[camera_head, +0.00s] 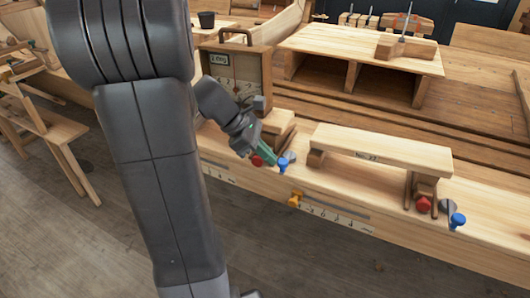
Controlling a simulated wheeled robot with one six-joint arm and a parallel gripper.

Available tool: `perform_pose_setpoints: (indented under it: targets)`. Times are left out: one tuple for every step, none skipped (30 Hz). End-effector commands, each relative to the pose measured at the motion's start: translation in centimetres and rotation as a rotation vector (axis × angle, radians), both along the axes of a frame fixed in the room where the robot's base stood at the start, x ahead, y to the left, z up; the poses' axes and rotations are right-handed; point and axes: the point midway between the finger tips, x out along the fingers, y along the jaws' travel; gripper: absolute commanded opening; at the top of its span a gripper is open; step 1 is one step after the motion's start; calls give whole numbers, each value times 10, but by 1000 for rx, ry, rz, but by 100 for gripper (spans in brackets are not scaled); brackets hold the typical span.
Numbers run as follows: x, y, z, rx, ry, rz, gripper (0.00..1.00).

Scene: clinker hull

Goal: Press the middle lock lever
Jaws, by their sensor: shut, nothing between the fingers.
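My gripper (269,158) is at the bench's front edge, left of centre, tilted down to the right and shut, with nothing seen in it. Its green fingertips are close to a blue-knobbed lever (283,166) and a red knob (257,160). I cannot tell whether they touch. Another blue-knobbed lever (457,220) and red knob (424,204) stand farther right, at the end of a raised plank (381,149). My arm hides part of the bench to the left, so I cannot be sure which lever is the middle one.
A yellow slider (295,199) sits on a marked scale on the bench front (390,250). A wooden box (236,75) with a handle stands behind my gripper. A low wooden table (362,50) stands farther back. A trestle (50,130) is at left. The floor (60,240) in front is clear.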

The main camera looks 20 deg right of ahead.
Motion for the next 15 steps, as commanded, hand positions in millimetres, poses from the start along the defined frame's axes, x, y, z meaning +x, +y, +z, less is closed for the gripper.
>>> perform_pose_setpoints:
  targets:
    - [-4, -1, 0, 0, 1, 30, 0]
    - [-6, -2, 0, 0, 0, 51, 0]
    - [-9, -4, 0, 0, 0, 84, 0]
    - [-12, -5, 1, -1, -1, 109, 0]
    - [-14, -6, 0, -1, 1, 138, 0]
    - [-17, -8, 0, 0, 0, 176, 0]
    - [-19, -10, 0, 0, 0, 205, 0]
    - [-22, -12, 0, 0, 0, 233, 0]
    - [-24, -14, 0, -1, -1, 271, 0]
    - [-27, -16, 0, 0, 0, 298, 0]
    - [-29, -18, 0, 0, 0, 328, 0]
    - [-31, -21, 0, 0, -1, 365, 0]
    - [-33, -23, 0, 0, -1, 394, 0]
    - [-35, -25, 0, 0, -1, 422, 0]
    - [-37, -28, 0, 0, -1, 460, 0]
